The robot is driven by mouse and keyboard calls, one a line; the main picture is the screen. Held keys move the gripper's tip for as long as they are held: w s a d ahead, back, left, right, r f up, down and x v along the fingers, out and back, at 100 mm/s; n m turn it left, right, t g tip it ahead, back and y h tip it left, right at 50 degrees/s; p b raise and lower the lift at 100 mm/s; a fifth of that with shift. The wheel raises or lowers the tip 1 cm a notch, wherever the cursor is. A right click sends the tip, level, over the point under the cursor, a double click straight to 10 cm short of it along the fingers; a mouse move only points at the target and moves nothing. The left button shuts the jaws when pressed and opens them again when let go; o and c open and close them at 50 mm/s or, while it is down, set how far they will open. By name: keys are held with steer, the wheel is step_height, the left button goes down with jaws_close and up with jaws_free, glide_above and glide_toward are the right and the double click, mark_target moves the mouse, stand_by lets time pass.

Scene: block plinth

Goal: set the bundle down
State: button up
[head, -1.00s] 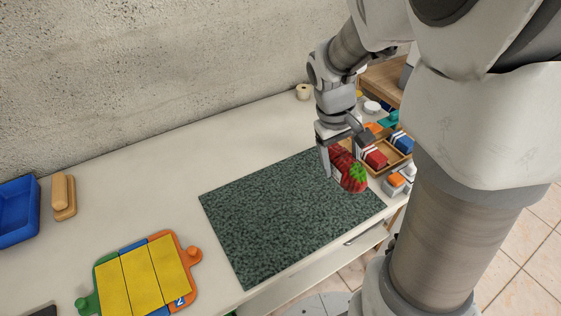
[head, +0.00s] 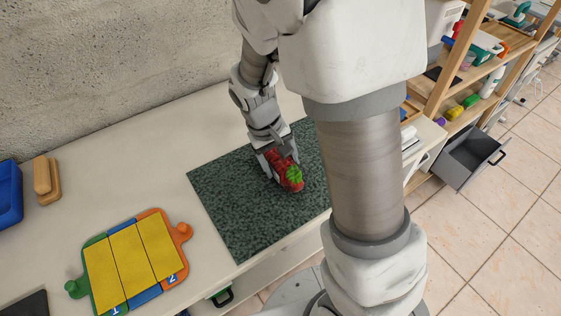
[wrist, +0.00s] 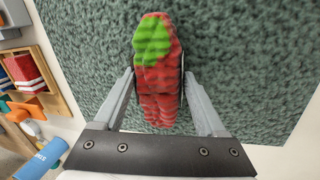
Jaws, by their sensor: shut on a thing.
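The bundle (head: 290,178) is a ridged red piece with a green end, like a strawberry. It shows large in the wrist view (wrist: 160,75), between the two fingers. My gripper (head: 277,170) is shut on its sides, over the dark green speckled mat (head: 225,190). The bundle is at or very close to the mat; I cannot tell whether it touches. The mat fills most of the wrist view behind it.
A yellow-panelled puzzle-like board (head: 130,262) lies left of the mat. A blue tray (head: 9,195) and a wooden block (head: 46,178) are at far left. A wooden shelf (head: 470,65) stands at right. The mat around the bundle is clear.

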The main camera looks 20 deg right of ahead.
steer(key=o, duration=1.4)
steer(key=shift+f, duration=0.1)
